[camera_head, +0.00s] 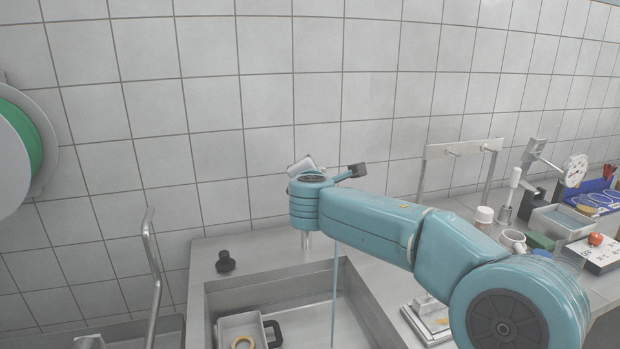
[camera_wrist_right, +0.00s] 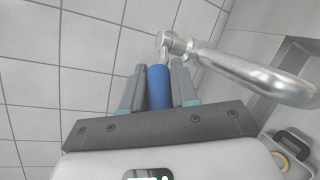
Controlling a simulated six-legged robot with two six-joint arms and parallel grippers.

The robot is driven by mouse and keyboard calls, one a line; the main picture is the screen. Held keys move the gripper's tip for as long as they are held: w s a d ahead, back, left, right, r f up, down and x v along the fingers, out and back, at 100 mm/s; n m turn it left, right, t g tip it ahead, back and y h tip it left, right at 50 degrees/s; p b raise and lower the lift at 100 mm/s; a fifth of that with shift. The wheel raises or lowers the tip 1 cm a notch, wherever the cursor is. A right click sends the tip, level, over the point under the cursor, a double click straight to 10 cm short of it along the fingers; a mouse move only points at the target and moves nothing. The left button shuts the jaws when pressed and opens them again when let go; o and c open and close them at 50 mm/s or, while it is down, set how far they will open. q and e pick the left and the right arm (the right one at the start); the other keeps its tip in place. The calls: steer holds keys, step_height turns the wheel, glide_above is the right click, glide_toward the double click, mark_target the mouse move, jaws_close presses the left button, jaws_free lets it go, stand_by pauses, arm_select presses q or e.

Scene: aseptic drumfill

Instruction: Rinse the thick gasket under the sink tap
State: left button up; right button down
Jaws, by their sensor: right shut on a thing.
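My right gripper (camera_wrist_right: 158,76) is shut on a blue cylindrical handle beside the metal tap (camera_wrist_right: 250,78) in the right wrist view. The blue handle (camera_wrist_right: 159,92) stands between both fingers. In the head view my right arm reaches across the sink (camera_head: 370,308) and its wrist hides most of the tap and the fingers. A thin stream of water (camera_head: 334,290) falls into the basin. A tan ring-shaped gasket (camera_head: 243,343) lies in a grey tub (camera_head: 238,324) in the sink, away from the stream; it also shows in the right wrist view (camera_wrist_right: 281,160). My left gripper is not in view.
A black knob (camera_head: 226,262) stands on the sink's back ledge. A bent metal rail (camera_head: 152,262) rises at left. A hose reel (camera_head: 22,147) hangs on the left wall. The right counter carries a metal rack (camera_head: 455,151), a mug (camera_head: 512,240) and several other items.

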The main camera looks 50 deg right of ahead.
steer(key=c, duration=0.9)
jaws_free()
steer(key=shift+c, duration=0.2)
steer(key=b+v, duration=0.1)
steer(key=v, duration=1.5)
steer(key=shift+s, duration=0.1)
